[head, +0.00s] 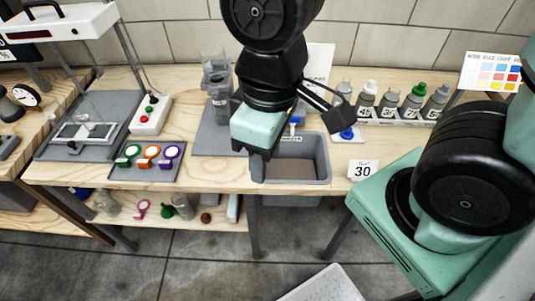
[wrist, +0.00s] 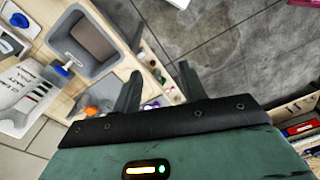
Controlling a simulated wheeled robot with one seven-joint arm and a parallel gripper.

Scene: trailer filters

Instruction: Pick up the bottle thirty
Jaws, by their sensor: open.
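Several grey bottles stand in a rack (head: 395,121) at the back right of the bench in the head view. One bottle (head: 389,104) has a label that seems to start with a 3; its second digit is unclear. Its neighbour on the left (head: 366,101) reads 45. A white card (head: 362,170) reading 30 stands at the bench's front edge. My gripper (head: 257,151) is open and empty, above the left side of the grey bin and well left of the rack. Its two fingers show apart in the wrist view (wrist: 160,84), where no rack bottle can be made out.
The grey bin (head: 322,160) sits at the front of the bench, also seen in the wrist view (wrist: 64,28). A blue-based item (head: 347,134) lies between bin and rack. A colour chart (head: 491,73) stands right of the bottles. A tray of coloured rings (head: 148,160) is left.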

